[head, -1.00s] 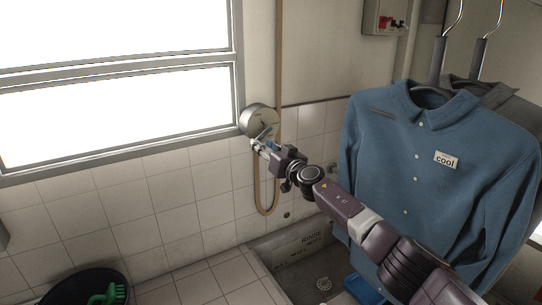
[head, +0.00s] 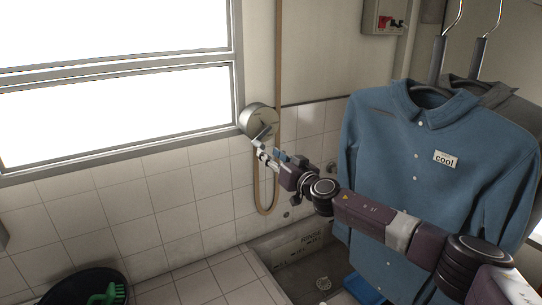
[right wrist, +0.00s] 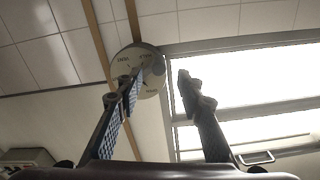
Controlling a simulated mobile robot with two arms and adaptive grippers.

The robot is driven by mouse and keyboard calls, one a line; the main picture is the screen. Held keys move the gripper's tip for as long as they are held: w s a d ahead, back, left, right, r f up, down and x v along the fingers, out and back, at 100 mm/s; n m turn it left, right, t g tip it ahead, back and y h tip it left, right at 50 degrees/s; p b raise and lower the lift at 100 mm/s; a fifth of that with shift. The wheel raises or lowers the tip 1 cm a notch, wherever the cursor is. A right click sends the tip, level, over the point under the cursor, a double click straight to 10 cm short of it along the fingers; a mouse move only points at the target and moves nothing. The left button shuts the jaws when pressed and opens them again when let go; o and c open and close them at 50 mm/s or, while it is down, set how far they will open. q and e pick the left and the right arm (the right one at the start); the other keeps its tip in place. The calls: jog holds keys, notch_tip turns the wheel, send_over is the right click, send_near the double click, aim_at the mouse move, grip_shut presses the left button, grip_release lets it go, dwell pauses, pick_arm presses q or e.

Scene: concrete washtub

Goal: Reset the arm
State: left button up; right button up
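My right gripper (head: 266,156) reaches in from the lower right and stands just below a round metal dial (head: 258,119) on the wall. In the right wrist view its two fingers (right wrist: 160,85) are spread with nothing between them. The dial (right wrist: 130,57) also shows there, beyond the fingertips, with printed marks on its face and a raised pointer or handle partly hidden by the left finger. My left gripper is not in view.
A blue shirt (head: 415,170) and a grey one hang close to my right arm. A hose (head: 277,60) runs down the wall beside the dial. Below are a concrete washtub (head: 290,255) and a black tub (head: 85,286) holding a green item. The tiled ledge (head: 205,285) is mostly clear.

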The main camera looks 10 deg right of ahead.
jog(key=s+a+f+m+h, duration=0.1)
jog(key=s+a+f, duration=0.65)
jog(key=f, duration=0.25)
jog(key=s+f+m+g+h, duration=0.1)
jog(key=s+f+g+h, duration=0.2)
jog(key=s+f, duration=0.8)
jog(key=s+d+f+n+g+h, duration=0.1)
jog(key=s+d+f+g, duration=0.25)
jog(key=s, duration=0.95)
jog(key=s+d+f+n+g, duration=0.1)
jog(key=s+d+f+g, duration=0.3)
jog(key=s, duration=0.9)
jog(key=s+d+f+g+h, duration=0.1)
jog(key=s+d+f+g, duration=0.3)
jog(key=s, duration=1)
notch_tip(320, 180, down, 35)
jog(key=s+b, duration=0.2)
jog(key=b, duration=0.6)
jog(key=s+d+f+b, duration=0.1)
jog(key=s+f+b, duration=0.2)
jog(key=s+f, duration=0.5)
jog(key=s+d+f+g+b, duration=0.1)
jog(key=s+d+f+b, duration=0.1)
jog(key=s+f, duration=0.6)
notch_tip(320, 180, down, 6)
jog(key=shift+s+d+f+n+b, duration=0.25)
jog(key=shift+n+b, duration=0.15)
jog(key=shift+b, duration=0.35)
